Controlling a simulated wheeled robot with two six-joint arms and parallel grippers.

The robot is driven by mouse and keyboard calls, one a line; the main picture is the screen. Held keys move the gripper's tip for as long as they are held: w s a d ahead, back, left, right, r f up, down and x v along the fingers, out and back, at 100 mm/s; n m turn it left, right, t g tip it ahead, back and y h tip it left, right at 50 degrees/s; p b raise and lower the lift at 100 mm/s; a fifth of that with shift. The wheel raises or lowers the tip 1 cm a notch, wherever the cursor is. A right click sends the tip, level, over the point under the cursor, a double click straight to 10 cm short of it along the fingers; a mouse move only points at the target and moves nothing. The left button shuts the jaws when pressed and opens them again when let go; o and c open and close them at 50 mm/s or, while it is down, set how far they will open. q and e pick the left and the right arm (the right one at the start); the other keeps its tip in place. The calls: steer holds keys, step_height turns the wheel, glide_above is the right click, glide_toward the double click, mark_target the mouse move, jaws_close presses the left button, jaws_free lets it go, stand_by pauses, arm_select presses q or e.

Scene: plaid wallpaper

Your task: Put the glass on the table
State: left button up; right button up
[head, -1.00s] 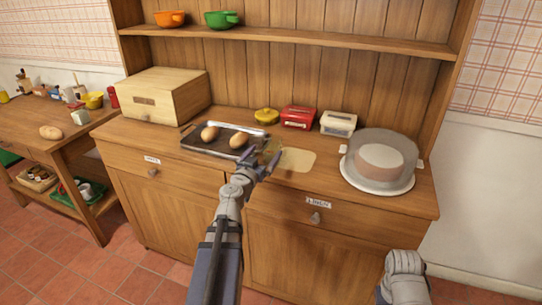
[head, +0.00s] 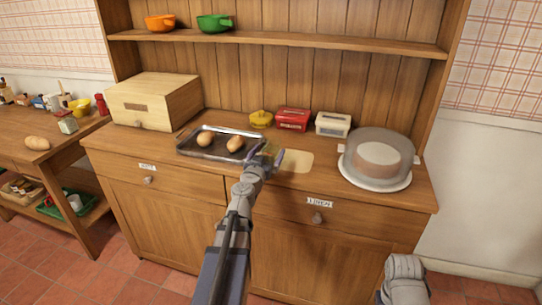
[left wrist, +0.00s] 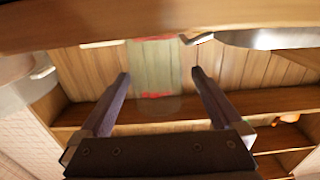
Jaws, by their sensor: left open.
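A clear glass (left wrist: 155,68) shows faintly between the fingers of my left gripper (left wrist: 160,74) in the left wrist view, with something red seen through it. In the head view the glass (head: 269,149) is hard to make out, mostly hidden by my left gripper (head: 268,157). The gripper is open at the sideboard top, right of the tray, its fingers on either side of the glass. A wooden table (head: 50,133) stands at the left edge of the head view. My right arm shows at the lower right; its gripper is out of view.
The table holds bread (head: 37,143) and several small items.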

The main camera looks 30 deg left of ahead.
arm_select(q)
steer(key=shift+x, duration=2.65)
steer(key=shift+d+f, duration=0.2)
steer(key=shift+d, duration=0.05)
steer(key=c, duration=1.5)
steer(key=shift+r, duration=0.1)
step_height(320, 180, up, 18)
steer(key=p, duration=1.8)
